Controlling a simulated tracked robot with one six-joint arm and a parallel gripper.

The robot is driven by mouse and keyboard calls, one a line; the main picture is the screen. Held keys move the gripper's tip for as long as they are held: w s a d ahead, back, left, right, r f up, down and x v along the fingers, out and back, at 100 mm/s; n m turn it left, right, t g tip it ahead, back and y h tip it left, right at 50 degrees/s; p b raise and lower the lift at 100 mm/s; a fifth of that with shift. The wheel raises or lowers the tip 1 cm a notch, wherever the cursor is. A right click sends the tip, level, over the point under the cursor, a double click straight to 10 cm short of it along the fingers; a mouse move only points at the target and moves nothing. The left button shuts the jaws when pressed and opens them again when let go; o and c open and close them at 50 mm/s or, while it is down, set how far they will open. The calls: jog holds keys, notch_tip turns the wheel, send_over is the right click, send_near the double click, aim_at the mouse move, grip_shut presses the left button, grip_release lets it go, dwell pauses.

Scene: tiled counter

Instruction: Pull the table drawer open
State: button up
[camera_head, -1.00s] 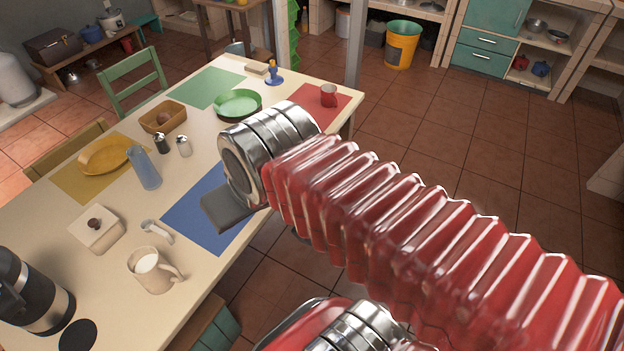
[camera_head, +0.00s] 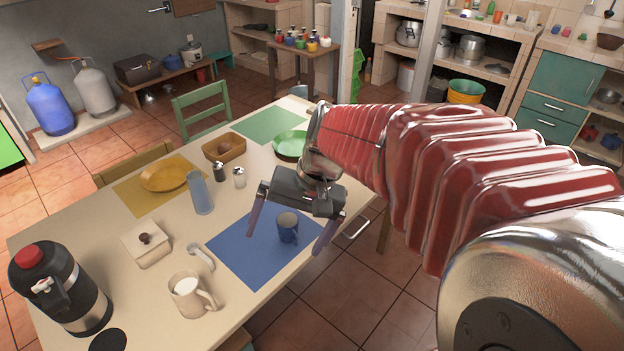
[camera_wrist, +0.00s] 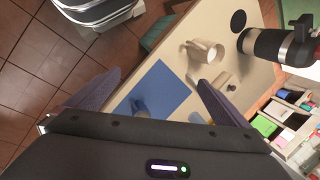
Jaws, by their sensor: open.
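The cream table (camera_head: 75,225) fills the left and middle of the head view. A metal bar handle (camera_head: 357,229) shows at its right-hand side edge; the drawer front itself is mostly hidden under the tabletop. My gripper (camera_head: 285,243) is open and empty, fingers spread and pointing down above the blue placemat, left of the handle and apart from it. A blue mug (camera_head: 287,228) stands on the mat, behind or between the fingers in the picture. In the wrist view my gripper (camera_wrist: 160,77) has both fingers wide apart, with the table beyond; I cannot make out the handle there.
A beige mug (camera_head: 185,292), a blue tumbler (camera_head: 200,193), a lidded box (camera_head: 146,243) and a black flask (camera_head: 72,295) stand on the table. A green chair (camera_head: 200,108) is at the far side. Open tiled floor lies right of the table.

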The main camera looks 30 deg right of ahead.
jog(key=w+d+f+m+y, duration=0.4)
jog(key=w+d+f+m, duration=0.2)
jog(key=w+d+f, duration=0.15)
jog(key=m+t+h, duration=0.2)
jog(key=m+t, duration=1.3)
jog(key=m, duration=0.5)
send_near(360, 229)
jog(key=d+v, duration=0.1)
jog(key=v, duration=0.3)
jog(key=shift+w+a+f, duration=0.2)
jog(key=shift+a+f, duration=0.05)
jog(key=shift+f, duration=0.25)
jog(key=shift+n+y, duration=0.3)
jog(key=x, duration=1.4)
jog(key=shift+r, duration=0.1)
jog(key=shift+c, duration=0.5)
